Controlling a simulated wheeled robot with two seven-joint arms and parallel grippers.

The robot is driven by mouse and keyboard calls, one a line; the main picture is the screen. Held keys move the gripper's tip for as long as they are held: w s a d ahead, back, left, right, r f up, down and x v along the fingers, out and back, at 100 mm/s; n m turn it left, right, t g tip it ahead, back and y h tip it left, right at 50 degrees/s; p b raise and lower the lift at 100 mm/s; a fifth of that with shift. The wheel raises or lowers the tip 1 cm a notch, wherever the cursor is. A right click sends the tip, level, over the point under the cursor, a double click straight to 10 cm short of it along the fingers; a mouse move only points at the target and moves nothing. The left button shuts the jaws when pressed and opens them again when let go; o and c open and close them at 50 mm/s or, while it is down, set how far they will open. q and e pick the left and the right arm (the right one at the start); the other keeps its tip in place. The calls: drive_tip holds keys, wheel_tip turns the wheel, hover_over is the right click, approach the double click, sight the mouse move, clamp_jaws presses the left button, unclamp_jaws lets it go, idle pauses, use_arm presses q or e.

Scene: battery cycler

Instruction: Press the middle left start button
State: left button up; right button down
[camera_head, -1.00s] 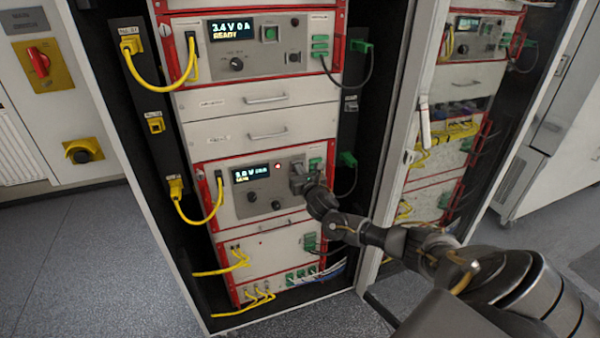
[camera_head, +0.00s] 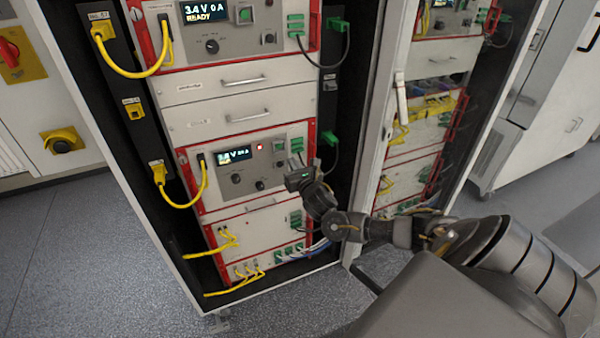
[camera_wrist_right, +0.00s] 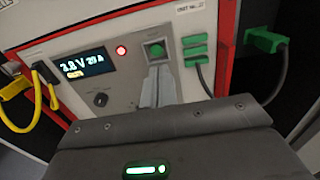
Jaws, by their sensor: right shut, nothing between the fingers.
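The middle left cycler unit (camera_head: 212,170) has a lit display (camera_head: 234,156), a lit red lamp (camera_head: 260,146) and a green start button (camera_head: 279,146). In the right wrist view the green button (camera_wrist_right: 155,50) sits on a square plate between the red lamp (camera_wrist_right: 121,50) and the green connectors. My right gripper (camera_head: 290,180) is shut and empty, in front of the lower right of this unit. In the right wrist view its fingertips (camera_wrist_right: 159,72) appear just below the button; I cannot tell whether they touch the panel. My left gripper is not in view.
The upper unit (camera_head: 180,50) shows READY and has its own green button (camera_head: 244,15). Yellow cables (camera_head: 190,205) loop on the left. Green plugs (camera_head: 329,138) with dark cables stand on the right. An open cabinet door edge (camera_head: 375,130) is right of the rack.

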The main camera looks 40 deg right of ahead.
drive_tip(key=v, duration=0.4)
drive_tip(key=shift+a+f, duration=0.2)
drive_tip(key=shift+a, duration=0.15)
idle(0.6)
